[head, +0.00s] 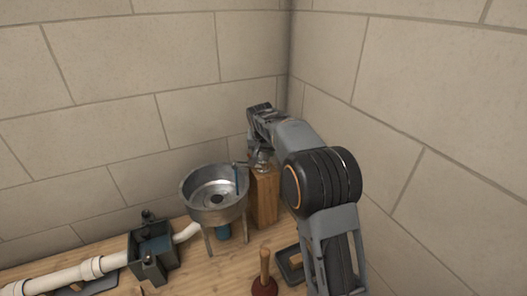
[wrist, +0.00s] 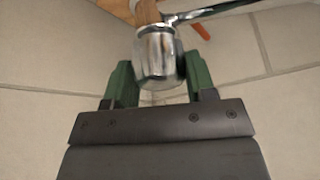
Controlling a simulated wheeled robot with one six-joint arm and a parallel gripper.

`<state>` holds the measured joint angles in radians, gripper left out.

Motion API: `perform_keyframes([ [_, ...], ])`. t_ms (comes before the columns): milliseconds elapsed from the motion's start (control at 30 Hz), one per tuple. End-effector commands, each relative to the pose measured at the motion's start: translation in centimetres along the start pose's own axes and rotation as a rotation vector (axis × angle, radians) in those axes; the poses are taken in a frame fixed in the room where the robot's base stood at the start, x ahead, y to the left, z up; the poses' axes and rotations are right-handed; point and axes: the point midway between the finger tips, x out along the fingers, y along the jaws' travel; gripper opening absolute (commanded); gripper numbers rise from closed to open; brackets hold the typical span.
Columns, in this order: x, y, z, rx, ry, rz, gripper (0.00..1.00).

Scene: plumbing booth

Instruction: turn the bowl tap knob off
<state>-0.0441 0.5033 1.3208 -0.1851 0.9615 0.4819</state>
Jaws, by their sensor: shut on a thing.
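A metal bowl (head: 214,194) on legs stands on the wooden bench. Beside it on the right is a wooden post (head: 265,196) that carries the tap (head: 260,160), with a spout reaching toward the bowl. My gripper (head: 259,148) is above the post, at the top of the tap. In the wrist view the green fingers of my gripper (wrist: 158,85) stand on both sides of the shiny chrome knob (wrist: 158,55) and are shut on it. An orange-red lever or strip (wrist: 193,28) shows behind the knob. A thin blue stream (head: 237,180) hangs from the spout into the bowl.
White pipe (head: 92,268) and a dark green box fitting (head: 152,252) lie left of the bowl. A plunger (head: 264,278) with a wooden handle and a dark tray (head: 290,263) are in front. Block walls (head: 180,120) meet in a corner close behind the post.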

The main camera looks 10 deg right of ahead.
Motion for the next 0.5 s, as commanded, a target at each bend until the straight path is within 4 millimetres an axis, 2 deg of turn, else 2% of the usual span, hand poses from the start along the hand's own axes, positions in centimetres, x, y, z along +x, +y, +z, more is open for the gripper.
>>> perform_keyframes([
  [500, -0.09, 0.01, -0.08, 0.442, 0.002, 0.184, 0.27],
])
